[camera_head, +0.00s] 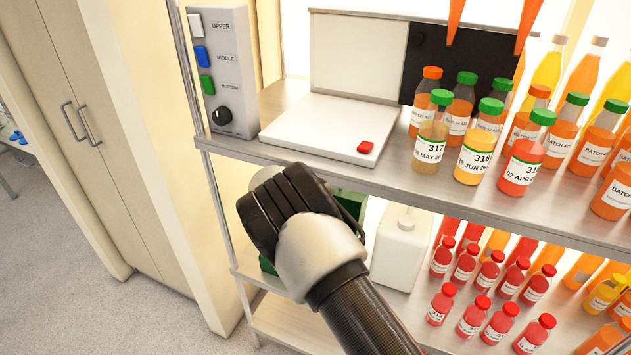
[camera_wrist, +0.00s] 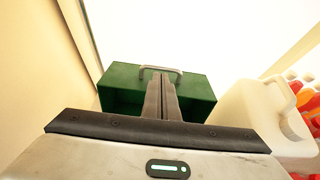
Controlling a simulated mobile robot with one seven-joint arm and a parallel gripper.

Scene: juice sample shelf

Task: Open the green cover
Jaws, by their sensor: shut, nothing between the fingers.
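The green cover (camera_wrist: 120,85) is a dark green box-like piece with a curved metal handle (camera_wrist: 146,68) on top, in the wrist view. In the head view only parts of the green cover (camera_head: 352,203) show on the lower shelf, behind my arm. My gripper (camera_wrist: 162,78) is shut and empty, its two fingers together in front of the green cover. The fingertips overlap the area just under the handle in the picture; I cannot tell whether they touch it. In the head view my wrist hides the fingertips and most of the cover.
A white jug (camera_head: 401,250) stands close right of the green cover. Several small red bottles (camera_head: 487,272) stand further right. The upper shelf (camera_head: 340,170) holds a white flat device (camera_head: 318,128), a button panel (camera_head: 226,70) and juice bottles (camera_head: 476,145). A shelf post (camera_head: 187,75) stands left.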

